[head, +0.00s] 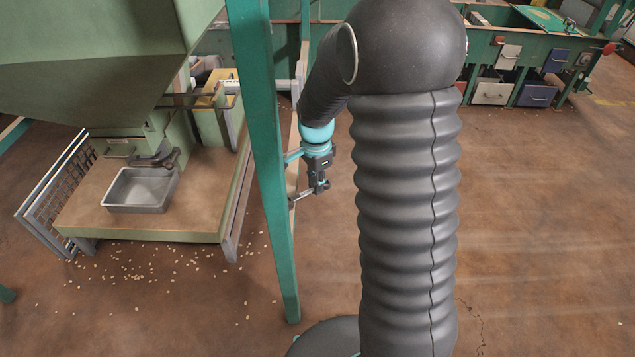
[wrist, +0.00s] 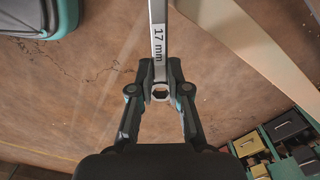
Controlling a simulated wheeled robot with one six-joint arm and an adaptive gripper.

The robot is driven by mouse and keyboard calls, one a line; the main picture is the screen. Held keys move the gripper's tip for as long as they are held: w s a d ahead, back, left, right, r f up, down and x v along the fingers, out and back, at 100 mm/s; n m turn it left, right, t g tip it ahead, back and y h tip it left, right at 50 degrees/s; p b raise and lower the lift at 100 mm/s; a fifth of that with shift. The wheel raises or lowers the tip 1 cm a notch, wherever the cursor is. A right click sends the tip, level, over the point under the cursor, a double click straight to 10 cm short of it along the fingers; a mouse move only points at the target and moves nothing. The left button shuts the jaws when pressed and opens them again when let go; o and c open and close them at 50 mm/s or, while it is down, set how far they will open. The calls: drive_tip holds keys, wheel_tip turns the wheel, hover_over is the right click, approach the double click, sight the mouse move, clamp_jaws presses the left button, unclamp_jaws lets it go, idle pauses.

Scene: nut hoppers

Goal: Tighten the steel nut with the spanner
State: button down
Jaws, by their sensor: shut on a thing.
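My gripper (wrist: 160,76) is shut on the spanner (wrist: 158,32), a steel tool marked "17 mm". Its ring end shows between the fingers, and its shaft runs out past the top edge of the wrist view. In the head view my gripper (head: 318,188) hangs just right of a green post, and the spanner (head: 303,196) points left towards that post. The spanner's far end is hidden behind the post in the head view and cut off in the wrist view. I cannot make out the steel nut in either view.
The green post (head: 262,150) stands close left of my gripper. Beyond it are a wooden platform (head: 85,215) with a metal tray (head: 140,207) under a green hopper (head: 95,50). A pale beam (wrist: 255,45) crosses the wrist view's right side. The floor to the right is open.

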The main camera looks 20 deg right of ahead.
drive_tip(key=shift+r+p, duration=1.5)
drive_tip(key=shift+r, duration=0.7)
idle(1.0)
